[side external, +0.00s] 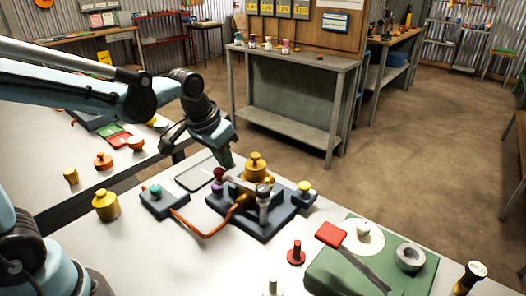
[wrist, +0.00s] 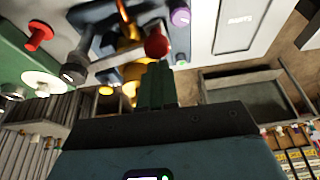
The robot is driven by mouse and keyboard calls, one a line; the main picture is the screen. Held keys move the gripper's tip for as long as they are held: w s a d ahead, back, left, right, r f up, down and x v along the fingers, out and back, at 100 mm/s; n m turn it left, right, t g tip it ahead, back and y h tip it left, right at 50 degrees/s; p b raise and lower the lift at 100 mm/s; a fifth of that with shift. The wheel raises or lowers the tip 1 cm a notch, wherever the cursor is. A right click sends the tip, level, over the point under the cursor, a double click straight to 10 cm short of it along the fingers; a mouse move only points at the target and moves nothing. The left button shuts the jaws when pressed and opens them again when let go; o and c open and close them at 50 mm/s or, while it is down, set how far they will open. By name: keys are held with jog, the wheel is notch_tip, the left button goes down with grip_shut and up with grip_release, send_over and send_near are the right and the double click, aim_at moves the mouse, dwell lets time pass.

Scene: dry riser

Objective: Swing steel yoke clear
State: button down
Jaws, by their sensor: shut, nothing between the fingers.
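A dark blue fixture (side external: 264,227) on the white bench carries brass pipework. A pale bar that looks like the steel yoke (side external: 242,182) lies across its top, partly hidden by the fittings. A dark red knob (side external: 219,174) is at its left end; the red knob also shows in the wrist view (wrist: 157,43). My gripper (side external: 228,162) points down just above and beside this knob. In the wrist view its green fingers (wrist: 156,68) are together and empty, with tips close below the red knob. I cannot tell whether they touch it.
A brass weight-shaped piece (side external: 255,168) stands behind the fixture. An orange hose (side external: 203,234) runs to a small blue-grey box (side external: 164,200). A red peg (side external: 296,253) stands in front.

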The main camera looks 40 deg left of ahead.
jog(key=shift+s+d+n+y, duration=0.2)
jog(key=shift+s+n+y, duration=0.2)
jog(key=shift+s+n, duration=0.85)
jog(key=shift+s+d+n+y, duration=0.1)
jog(key=shift+s+d+n, duration=0.25)
jog(key=shift+s, duration=0.4)
jog(key=shift+s+d+n+y, duration=0.1)
jog(key=shift+s+d+n, duration=0.25)
jog(key=shift+s, duration=0.4)
jog(key=shift+s+d+n+y, duration=0.1)
jog(key=shift+s+d+n, duration=0.25)
jog(key=shift+s, duration=0.5)
jog(key=w+a, duration=0.1)
jog(key=w, duration=0.1)
jog(key=w+a, duration=0.1)
jog(key=shift+w+a+r, duration=0.3)
jog(key=shift+w+r, duration=0.05)
jog(key=shift+r, duration=0.05)
jog(key=d+v, duration=0.1)
jog(key=v, duration=0.9)
notch_tip(320, 180, down, 9)
jog(key=s+a+m+t+h, duration=0.1)
jog(key=s+a+m+t, duration=0.1)
jog(key=a+m+t, duration=0.1)
jog(key=shift+s+r+m, duration=0.2)
jog(key=shift+s+m, duration=0.15)
jog(key=shift+m, duration=0.35)
